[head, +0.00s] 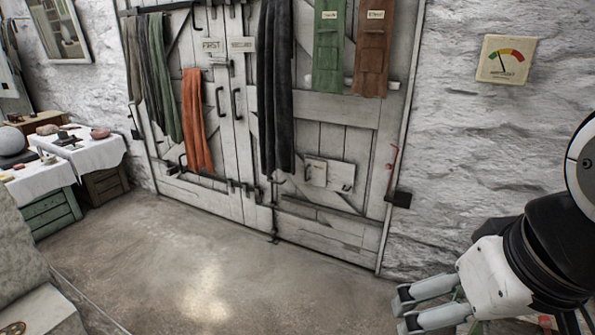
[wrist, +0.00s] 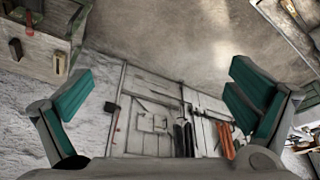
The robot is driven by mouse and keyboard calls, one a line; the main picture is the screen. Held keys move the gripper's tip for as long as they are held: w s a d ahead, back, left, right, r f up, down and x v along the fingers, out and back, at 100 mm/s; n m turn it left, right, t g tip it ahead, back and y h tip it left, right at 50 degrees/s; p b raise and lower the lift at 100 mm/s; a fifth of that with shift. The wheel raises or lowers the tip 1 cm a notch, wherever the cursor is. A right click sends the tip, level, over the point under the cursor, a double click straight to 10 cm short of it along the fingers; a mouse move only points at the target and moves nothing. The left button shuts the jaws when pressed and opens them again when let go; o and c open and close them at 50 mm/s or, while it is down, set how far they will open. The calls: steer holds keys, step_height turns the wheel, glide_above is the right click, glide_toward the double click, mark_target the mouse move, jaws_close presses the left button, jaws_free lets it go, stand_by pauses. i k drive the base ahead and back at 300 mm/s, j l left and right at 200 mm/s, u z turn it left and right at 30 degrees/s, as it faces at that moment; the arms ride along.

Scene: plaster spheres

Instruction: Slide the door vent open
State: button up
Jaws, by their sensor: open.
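The white wooden double door (head: 335,110) stands shut in the wall in the head view. Low on its right leaf is a small pale panel (head: 338,174) with dark fittings, which looks like the vent; whether it is open or shut I cannot tell. The door (wrist: 137,140) also shows in the wrist view, with the small panel (wrist: 153,123) left of the dark hanging cloths. My gripper (head: 408,308) is at the lower right of the head view, in front of the wall and well apart from the door. Its fingers (wrist: 162,95) are spread wide with nothing between them.
Dark cloths (head: 275,85) and an orange cloth (head: 195,120) hang on the door. A red handle (head: 393,165) is at its right edge. White-covered tables (head: 95,155) stand left. The concrete floor (head: 190,265) before the door is clear.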

mark_target(315, 170)
steer(key=i+z, duration=0.1)
steer(key=i, duration=0.7)
steer(key=i+j+z, duration=0.15)
steer(key=i, duration=0.7)
steer(key=i+j+z, duration=0.1)
steer(key=i, duration=0.7)
